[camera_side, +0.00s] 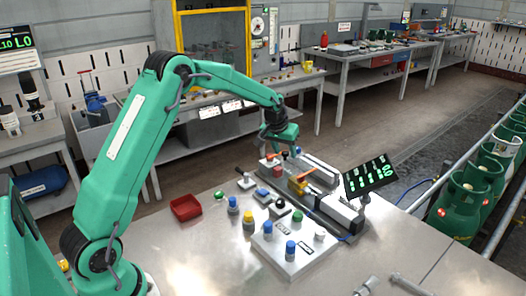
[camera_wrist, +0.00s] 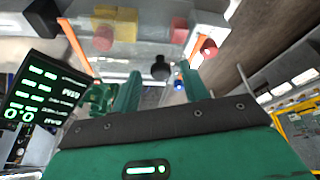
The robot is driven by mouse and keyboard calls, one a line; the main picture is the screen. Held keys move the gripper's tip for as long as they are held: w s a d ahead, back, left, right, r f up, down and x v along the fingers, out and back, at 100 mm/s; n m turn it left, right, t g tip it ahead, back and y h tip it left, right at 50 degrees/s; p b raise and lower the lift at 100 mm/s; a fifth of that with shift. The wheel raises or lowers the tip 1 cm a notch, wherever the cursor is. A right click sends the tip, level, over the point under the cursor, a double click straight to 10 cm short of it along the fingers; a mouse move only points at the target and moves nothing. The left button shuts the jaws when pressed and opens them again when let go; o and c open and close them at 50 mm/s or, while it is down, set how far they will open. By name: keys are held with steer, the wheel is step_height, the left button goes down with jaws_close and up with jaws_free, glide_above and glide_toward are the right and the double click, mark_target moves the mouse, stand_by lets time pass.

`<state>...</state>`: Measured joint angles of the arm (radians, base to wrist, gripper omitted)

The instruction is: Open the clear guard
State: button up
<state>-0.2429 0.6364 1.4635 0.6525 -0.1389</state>
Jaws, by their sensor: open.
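I cannot clearly make out the clear guard in either view; its see-through panel does not stand out from the fixture. The fixture (camera_side: 340,212) is a grey conveyor unit on the metal bench, with two orange bars, one of them (camera_wrist: 75,45) at the left of the wrist view and the other (camera_wrist: 196,46) at the right. My gripper (camera_side: 283,149) is over the far end of the fixture. In the wrist view its two green fingers (camera_wrist: 160,75) are apart. A black knob (camera_wrist: 161,66) shows between their tips; I cannot tell whether they touch it.
A black display (camera_side: 371,176) with green digits stands right of the fixture. A yellow block (camera_side: 298,187) and a red block (camera_side: 277,170) sit on it. Several blue- and yellow-capped cylinders and a red tray (camera_side: 186,207) are nearer.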

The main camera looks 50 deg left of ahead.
mark_target(296, 164)
jaws_close()
steer(key=shift+d, duration=2.1)
jaws_free()
steer(key=shift+r, duration=0.15)
steer(key=v, duration=0.7)
steer(key=shift+s+r, duration=0.2)
steer(key=shift+r, duration=0.05)
